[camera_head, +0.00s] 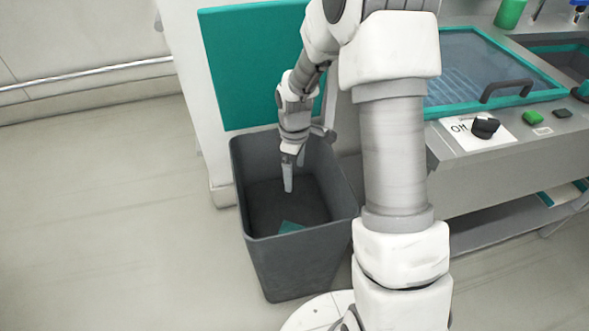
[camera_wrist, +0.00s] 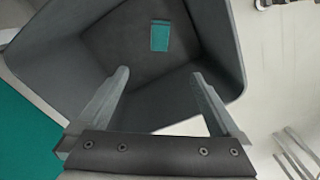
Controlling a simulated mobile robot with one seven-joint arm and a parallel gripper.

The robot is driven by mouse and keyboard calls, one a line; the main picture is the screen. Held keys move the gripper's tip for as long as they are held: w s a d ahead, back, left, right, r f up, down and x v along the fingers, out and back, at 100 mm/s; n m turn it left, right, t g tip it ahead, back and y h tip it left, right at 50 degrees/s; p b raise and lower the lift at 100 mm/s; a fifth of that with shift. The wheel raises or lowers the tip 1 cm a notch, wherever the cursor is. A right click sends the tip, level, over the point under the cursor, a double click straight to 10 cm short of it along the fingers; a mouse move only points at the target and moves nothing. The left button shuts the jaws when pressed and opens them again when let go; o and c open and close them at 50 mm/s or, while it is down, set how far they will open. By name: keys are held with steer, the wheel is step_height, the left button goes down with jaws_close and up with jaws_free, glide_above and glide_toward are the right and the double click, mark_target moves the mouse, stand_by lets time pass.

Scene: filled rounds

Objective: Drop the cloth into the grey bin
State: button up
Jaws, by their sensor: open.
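The grey bin (camera_head: 300,262) stands on the floor in front of the cabinet. Its inside also fills much of the wrist view (camera_wrist: 75,65). The teal cloth (camera_head: 290,227) lies on the bin's floor, toward the near side, and shows as a small teal rectangle in the wrist view (camera_wrist: 160,36). My gripper (camera_head: 288,180) points down at the bin's opening, above the cloth and apart from it. In the wrist view its two fingers (camera_wrist: 160,75) are spread wide with nothing between them.
A teal panel (camera_head: 250,68) on the cabinet rises behind the bin. To the right is a counter with a teal-framed lid (camera_head: 478,65), a black knob (camera_head: 485,128) and a green button (camera_head: 533,118). The floor left of the bin is clear.

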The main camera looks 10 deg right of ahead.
step_height(320, 180, up, 18)
steer(key=p, duration=0.5)
steer(key=shift+f, duration=0.25)
steer(key=s+r+m+t, duration=0.3)
steer(key=s+r+m, duration=0.3)
steer(key=s, duration=0.5)
steer(key=s+r+m+t, duration=0.2)
steer(key=s+r+m, duration=0.3)
steer(key=s+r, duration=0.45)
step_height(320, 180, up, 13)
steer(key=s+p, duration=0.1)
steer(key=p, duration=1.3)
steer(key=shift+s+t+p, duration=0.3)
steer(key=shift+s, duration=0.1)
